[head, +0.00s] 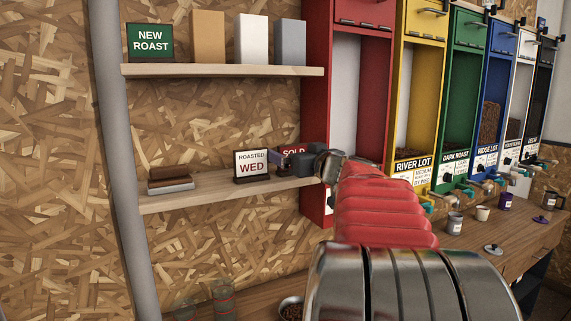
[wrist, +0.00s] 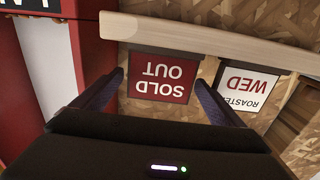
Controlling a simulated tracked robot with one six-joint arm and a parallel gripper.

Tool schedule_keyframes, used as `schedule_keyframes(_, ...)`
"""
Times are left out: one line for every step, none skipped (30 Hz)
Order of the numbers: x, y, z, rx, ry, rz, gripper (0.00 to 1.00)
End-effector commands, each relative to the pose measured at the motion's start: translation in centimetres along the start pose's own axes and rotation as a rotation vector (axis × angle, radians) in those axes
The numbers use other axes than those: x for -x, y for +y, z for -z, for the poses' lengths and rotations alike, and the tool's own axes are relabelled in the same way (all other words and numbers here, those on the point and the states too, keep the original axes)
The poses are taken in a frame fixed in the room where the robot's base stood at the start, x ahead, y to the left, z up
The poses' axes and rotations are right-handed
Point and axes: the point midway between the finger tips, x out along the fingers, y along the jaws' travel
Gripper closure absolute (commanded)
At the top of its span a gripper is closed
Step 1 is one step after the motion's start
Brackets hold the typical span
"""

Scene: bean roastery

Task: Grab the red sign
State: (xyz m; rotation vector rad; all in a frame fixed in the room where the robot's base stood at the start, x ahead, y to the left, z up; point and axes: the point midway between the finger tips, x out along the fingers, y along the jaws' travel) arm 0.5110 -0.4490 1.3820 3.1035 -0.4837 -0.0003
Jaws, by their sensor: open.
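The red "SOLD OUT" sign (head: 292,150) stands on the lower wooden shelf in the head view, its lower part hidden behind my gripper (head: 287,160). In the wrist view the red sign (wrist: 162,90) shows upside down, with its white lettering facing me. My gripper is open, with one finger on each side of the sign in that view. The fingertips lie close to the sign's side edges. I cannot tell whether they touch it or how far they reach along it.
A white "ROASTED WED" sign (head: 251,166) stands just left of the red sign on the lower shelf (head: 215,192). A dark stacked item (head: 170,184) lies farther left. The red dispenser cabinet (head: 316,100) is close on the right. An upper shelf (head: 222,71) holds bags and a green sign.

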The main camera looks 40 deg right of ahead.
Motion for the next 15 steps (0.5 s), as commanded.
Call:
schedule_keyframes(-0.08, 0.00, 0.01, 0.000, 0.000, 0.000, 0.08)
schedule_keyframes(-0.09, 0.00, 0.01, 0.000, 0.000, 0.000, 0.08)
schedule_keyframes(-0.07, 0.01, 0.01, 0.000, 0.000, 0.000, 0.08)
schedule_keyframes(-0.06, 0.00, 0.01, 0.000, 0.000, 0.000, 0.08)
schedule_keyframes(-0.06, 0.01, 0.01, 0.000, 0.000, 0.000, 0.08)
schedule_keyframes(-0.05, 0.00, 0.00, 0.000, 0.000, 0.000, 0.08)
schedule_keyframes(-0.05, 0.00, 0.00, 0.000, 0.000, 0.000, 0.08)
schedule_keyframes(-0.05, 0.00, 0.00, 0.000, 0.000, 0.000, 0.08)
schedule_keyframes(-0.05, 0.00, 0.00, 0.000, 0.000, 0.000, 0.08)
schedule_keyframes(-0.05, 0.00, 0.00, 0.000, 0.000, 0.000, 0.08)
schedule_keyframes(-0.04, 0.00, 0.00, 0.000, 0.000, 0.000, 0.08)
schedule_keyframes(-0.04, 0.00, -0.01, 0.000, 0.000, 0.000, 0.08)
schedule_keyframes(-0.04, 0.00, -0.01, 0.000, 0.000, 0.000, 0.08)
schedule_keyframes(-0.04, 0.00, -0.01, 0.000, 0.000, 0.000, 0.08)
schedule_keyframes(-0.04, 0.00, -0.01, 0.000, 0.000, 0.000, 0.08)
